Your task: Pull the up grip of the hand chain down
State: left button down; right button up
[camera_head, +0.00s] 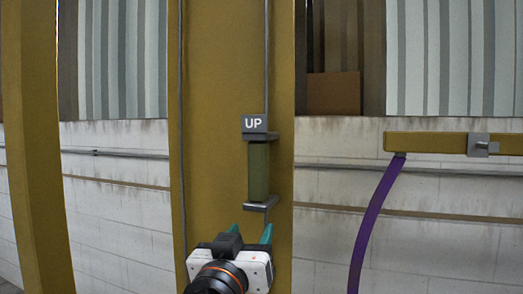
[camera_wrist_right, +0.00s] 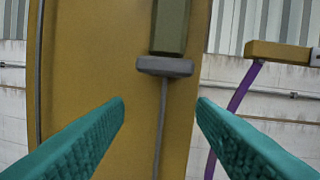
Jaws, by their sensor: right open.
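The up grip (camera_head: 258,171) is an olive-green handle on a grey chain, in front of a mustard-yellow post. A grey plate marked "UP" (camera_head: 254,124) caps its top and a grey plate (camera_head: 261,204) closes its bottom. My right gripper (camera_head: 252,232) is just below the grip in the head view, with teal fingers pointing up at it. In the right wrist view the fingers are spread apart and empty (camera_wrist_right: 161,106). The grip's lower end (camera_wrist_right: 171,27) is beyond the fingertips, near the top. The chain (camera_wrist_right: 161,125) hangs down between the fingers. My left gripper is out of view.
The yellow post (camera_head: 222,110) stands directly behind the grip. A second chain line (camera_head: 181,120) runs along its left edge. To the right, a yellow bar (camera_head: 425,143) holds a hanging purple strap (camera_head: 374,220). Another yellow post (camera_head: 36,150) stands at left.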

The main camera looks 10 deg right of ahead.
aim_at(255, 159)
notch_tip(255, 159, up, 10)
jog(key=s+a+f+m+t+h, duration=0.1)
jog(key=s+a+m+h, duration=0.1)
jog(key=s+h, duration=0.1)
jog(key=p+x, duration=0.1)
jog(key=x, duration=0.2)
jog(key=p+x, duration=0.2)
jog(key=x, duration=0.2)
jog(key=p+x, duration=0.2)
jog(key=x, duration=0.1)
jog(key=shift+w+r, duration=0.15)
jog(key=shift+r, duration=0.3)
jog(key=shift+w+d+p, duration=0.3)
jog(key=shift+w, duration=0.15)
jog(key=shift+t, duration=0.3)
grip_shut()
jog(key=shift+f, duration=0.1)
